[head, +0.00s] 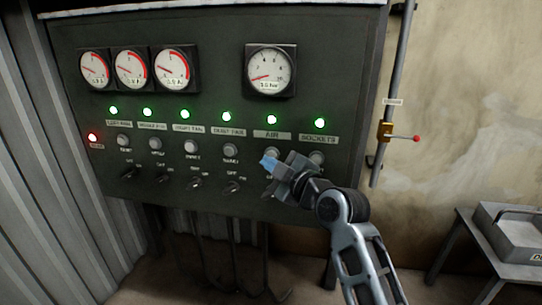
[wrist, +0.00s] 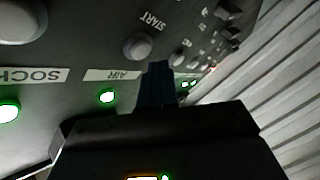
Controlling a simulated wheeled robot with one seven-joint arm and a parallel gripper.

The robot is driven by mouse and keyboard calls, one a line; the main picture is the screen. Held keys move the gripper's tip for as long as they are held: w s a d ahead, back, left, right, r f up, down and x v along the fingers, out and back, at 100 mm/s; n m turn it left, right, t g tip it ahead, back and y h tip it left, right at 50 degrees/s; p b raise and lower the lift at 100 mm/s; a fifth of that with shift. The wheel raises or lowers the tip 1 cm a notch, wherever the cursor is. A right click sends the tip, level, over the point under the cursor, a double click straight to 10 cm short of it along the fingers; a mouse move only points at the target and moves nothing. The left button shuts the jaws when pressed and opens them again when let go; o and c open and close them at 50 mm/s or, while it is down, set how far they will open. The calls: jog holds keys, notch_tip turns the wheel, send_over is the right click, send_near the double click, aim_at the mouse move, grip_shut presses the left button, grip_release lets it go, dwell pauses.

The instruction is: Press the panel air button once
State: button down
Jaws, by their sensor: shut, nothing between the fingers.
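The dark panel (head: 215,60) carries a row of labels, green lamps and round grey buttons. The AIR label (head: 272,135) sits under a lit green lamp (head: 271,119). My gripper (head: 269,162) is shut and empty, its bluish fingertips in front of the panel just below the AIR label, largely covering the button there. The wrist view, upside down, shows the round grey air button (wrist: 138,47) beside the START lettering, with the AIR label (wrist: 112,75) next to it. The dark fingertips (wrist: 158,68) appear close to this button, slightly to its right; contact cannot be told.
The sockets button (head: 317,157) is just right of my gripper. Other buttons and switches (head: 196,183) line the panel to the left. A pipe with a red-tipped valve lever (head: 403,138) runs at right. A metal table (head: 470,240) stands at lower right.

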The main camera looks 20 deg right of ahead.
jog(key=shift+s+a+p, duration=0.4)
jog(key=shift+s+a, duration=0.35)
jog(key=shift+s, duration=0.3)
jog(key=shift+s+a+p, duration=0.4)
jog(key=shift+s+a, duration=0.35)
jog(key=shift+s, duration=0.25)
jog(key=s+d+f+m+g+h, duration=0.1)
jog(key=s+f+m, duration=0.35)
jog(key=s, duration=0.75)
jog(key=s+d+f+m+h, duration=0.1)
jog(key=s+f+m+h, duration=0.1)
jog(key=s+f, duration=0.8)
jog(key=s+r+m, duration=0.2)
jog(key=s+r, duration=0.2)
jog(key=s, duration=0.9)
jog(key=s+a+r+m+g+p, duration=0.1)
jog(key=s+r+m, duration=0.2)
jog(key=s, duration=0.9)
jog(key=shift+s+a+r, duration=0.25)
jog(key=shift+s+r, duration=0.1)
jog(key=shift+r, duration=0.35)
